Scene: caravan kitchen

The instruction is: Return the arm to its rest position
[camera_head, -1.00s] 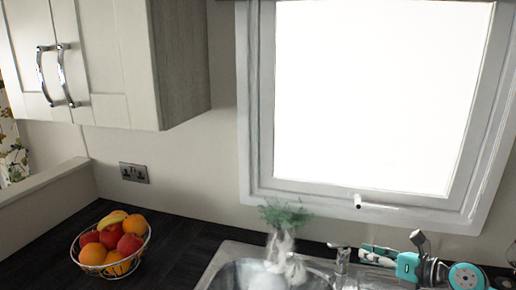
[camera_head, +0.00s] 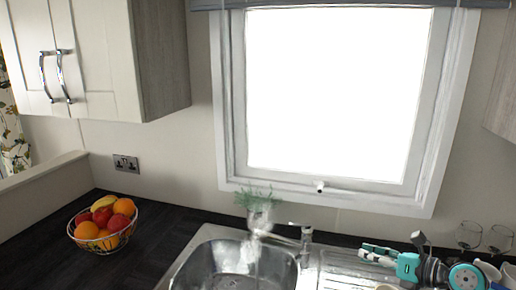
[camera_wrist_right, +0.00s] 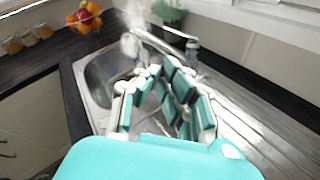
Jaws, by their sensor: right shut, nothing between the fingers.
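My right arm and gripper (camera_head: 366,251) show at the lower right of the head view, teal and white with dark joints. The gripper points left, over the drainer side of the sink, and its fingers are shut and empty. In the right wrist view its teal-padded fingers (camera_wrist_right: 165,80) reach up the middle, above the sink area. Nothing is between them. My left arm and gripper are in neither view.
A steel sink (camera_head: 190,262) with a tap (camera_head: 305,240) lies left of the gripper. A plant (camera_head: 258,198) and a whitish blurred plume are behind it. A fruit bowl (camera_head: 128,236) stands left on the dark counter. Glasses (camera_head: 499,238) and cups stand at right.

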